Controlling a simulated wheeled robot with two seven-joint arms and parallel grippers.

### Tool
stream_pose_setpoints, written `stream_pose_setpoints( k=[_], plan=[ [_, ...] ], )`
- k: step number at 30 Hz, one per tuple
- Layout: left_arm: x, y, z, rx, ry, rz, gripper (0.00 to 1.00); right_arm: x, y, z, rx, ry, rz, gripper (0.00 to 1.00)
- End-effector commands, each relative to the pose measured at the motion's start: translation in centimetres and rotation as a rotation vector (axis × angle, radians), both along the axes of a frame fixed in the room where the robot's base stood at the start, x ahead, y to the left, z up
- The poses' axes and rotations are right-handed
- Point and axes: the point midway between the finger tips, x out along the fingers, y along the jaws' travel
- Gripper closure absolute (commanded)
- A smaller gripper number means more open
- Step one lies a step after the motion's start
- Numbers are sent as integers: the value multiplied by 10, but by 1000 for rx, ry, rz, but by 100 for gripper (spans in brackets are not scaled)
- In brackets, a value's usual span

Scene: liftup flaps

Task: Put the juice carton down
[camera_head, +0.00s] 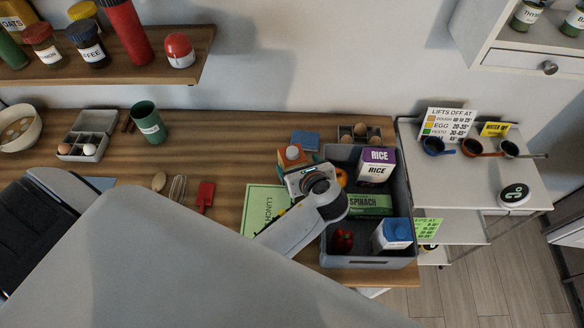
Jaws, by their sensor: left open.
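A white and orange carton (291,156), which looks like the juice carton, shows just beyond my left gripper (297,171), left of the grey crate (363,264). The gripper and its wrist cover the carton's lower part. I cannot tell whether its base touches the table or whether the fingers touch it. The left gripper is open, its fingers mostly hidden by the wrist. The crate holds a white and purple rice box (376,166), a green spinach box (370,205), a blue and white carton (392,235) and red fruit (343,240). My right gripper is not in view.
A green lunch sheet (258,205) lies left of the crate. An egg carton (360,134) and a blue block (305,140) are behind. A red spatula (205,195) and whisk (178,190) lie left. A white shelf unit (470,185) stands right.

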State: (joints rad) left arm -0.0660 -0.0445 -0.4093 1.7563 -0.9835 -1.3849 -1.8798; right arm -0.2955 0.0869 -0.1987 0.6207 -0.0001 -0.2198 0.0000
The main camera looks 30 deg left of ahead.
Motion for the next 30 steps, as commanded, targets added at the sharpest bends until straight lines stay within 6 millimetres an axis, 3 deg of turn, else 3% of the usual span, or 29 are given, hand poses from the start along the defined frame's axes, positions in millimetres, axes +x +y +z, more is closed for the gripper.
stream_pose_setpoints(
  k=[3,7,17,30],
  plan=[
    [7,16,-5,6,2,1,18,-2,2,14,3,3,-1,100],
    [16,27,-18,3,1,1,18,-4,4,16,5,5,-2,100],
    [21,31,-24,1,-1,0,18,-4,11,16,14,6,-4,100],
    [20,31,-23,1,-1,0,90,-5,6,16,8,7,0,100]
  ],
)
